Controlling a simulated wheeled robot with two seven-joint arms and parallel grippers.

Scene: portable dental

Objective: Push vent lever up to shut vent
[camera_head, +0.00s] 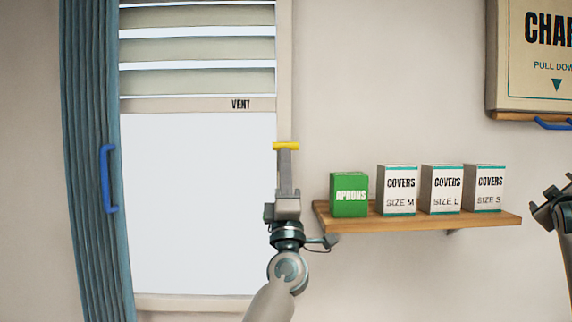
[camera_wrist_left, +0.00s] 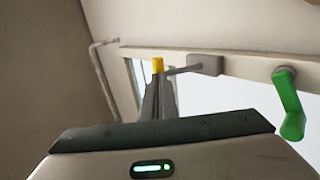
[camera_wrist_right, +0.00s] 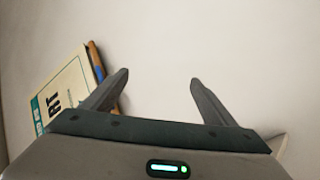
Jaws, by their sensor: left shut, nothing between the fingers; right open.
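The vent (camera_head: 198,48) is a set of pale slats at the top of the window, with bright gaps between them and a "VENT" label below. The vent lever's yellow tip (camera_head: 286,146) shows at the window's right frame; in the left wrist view the yellow tip (camera_wrist_left: 157,65) sits on a thin grey rod from a grey mount (camera_wrist_left: 205,65). My left gripper (camera_head: 286,155) is shut and empty, pointing up, its fingertips right at the yellow tip from below; whether they touch I cannot tell. My right gripper (camera_wrist_right: 158,82) is open and empty, near the wall at the right.
A green crank handle (camera_wrist_left: 290,105) is on the frame in the left wrist view. A wooden shelf (camera_head: 420,222) with a green aprons box (camera_head: 349,195) and several cover boxes is right of my left arm. A teal curtain (camera_head: 90,150) with a blue handle (camera_head: 107,178) hangs left. A chart (camera_head: 530,60) is upper right.

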